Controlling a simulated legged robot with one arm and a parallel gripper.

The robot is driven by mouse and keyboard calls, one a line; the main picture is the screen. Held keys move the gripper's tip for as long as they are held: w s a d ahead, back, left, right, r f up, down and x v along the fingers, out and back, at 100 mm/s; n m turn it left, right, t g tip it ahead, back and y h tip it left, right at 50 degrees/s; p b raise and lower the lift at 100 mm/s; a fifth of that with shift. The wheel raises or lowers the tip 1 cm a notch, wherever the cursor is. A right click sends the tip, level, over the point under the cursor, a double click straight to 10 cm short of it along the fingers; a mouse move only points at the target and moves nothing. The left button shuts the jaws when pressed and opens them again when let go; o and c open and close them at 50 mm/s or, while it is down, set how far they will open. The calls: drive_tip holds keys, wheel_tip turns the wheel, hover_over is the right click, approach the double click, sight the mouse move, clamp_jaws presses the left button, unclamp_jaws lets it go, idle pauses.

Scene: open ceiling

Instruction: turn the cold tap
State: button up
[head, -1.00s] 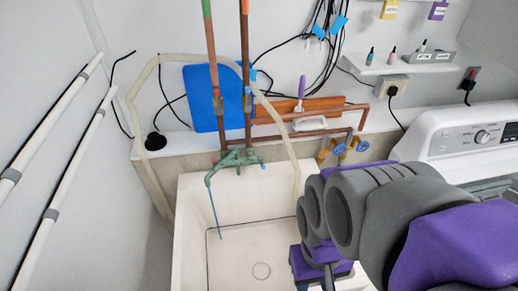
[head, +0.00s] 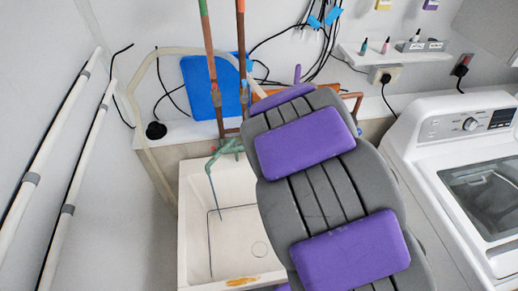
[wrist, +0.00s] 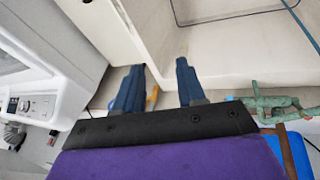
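The green, weathered tap (head: 226,150) stands at the back edge of the white sink (head: 188,240). A thin bluish line hangs from its spout into the basin. My arm covers the tap's right side in the head view, so its right handle is hidden there. The tap also shows at the right of the wrist view (wrist: 275,106), to the side of my gripper and apart from it. My gripper (wrist: 157,88) shows in the wrist view with its two dark blue fingers spread. A small yellowish piece shows between them; I cannot tell what it is. The head view hides the gripper behind my arm.
A white washing machine (head: 455,135) stands at the right. Upright copper pipes (head: 214,75) and a blue board (head: 197,100) are behind the tap. A beige hose (head: 138,120) loops at the left. Light pipes (head: 50,140) run along the left wall.

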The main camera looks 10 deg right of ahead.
drive_tip(key=w+d+f+n+t+h+p, duration=0.1)
drive_tip(key=w+d+f+n+t+p, duration=0.25)
drive_tip(key=w, duration=0.25)
drive_tip(key=w+d+f+n+t+h+p, duration=0.25)
drive_tip(key=w+t+p, duration=0.2)
drive_tip(key=w, duration=0.25)
drive_tip(key=s+a+f+n+t+y+p, duration=0.1)
drive_tip(key=s+a+n+t+y+p, duration=0.1)
drive_tip(key=a+n+y+p, duration=0.3)
drive_tip(key=s+a+f+n+t+y, duration=0.1)
drive_tip(key=a+f+n+t+y, duration=0.2)
drive_tip(key=a, duration=0.5)
drive_tip(key=shift+g+y, duration=0.45)
drive_tip(key=shift+g, duration=0.05)
drive_tip(key=shift+r+b+x, duration=0.25)
drive_tip(key=shift+b+x, duration=2.55)
drive_tip(key=shift+b, duration=1.4)
drive_tip(key=shift+r+b+x, duration=0.25)
drive_tip(key=shift+b+x, duration=2.55)
drive_tip(key=shift+b, duration=1.4)
drive_tip(key=shift+r+b+x, duration=0.25)
drive_tip(key=shift+b+x, duration=2.55)
drive_tip(key=shift+b, duration=1.4)
drive_tip(key=shift+w, duration=0.2)
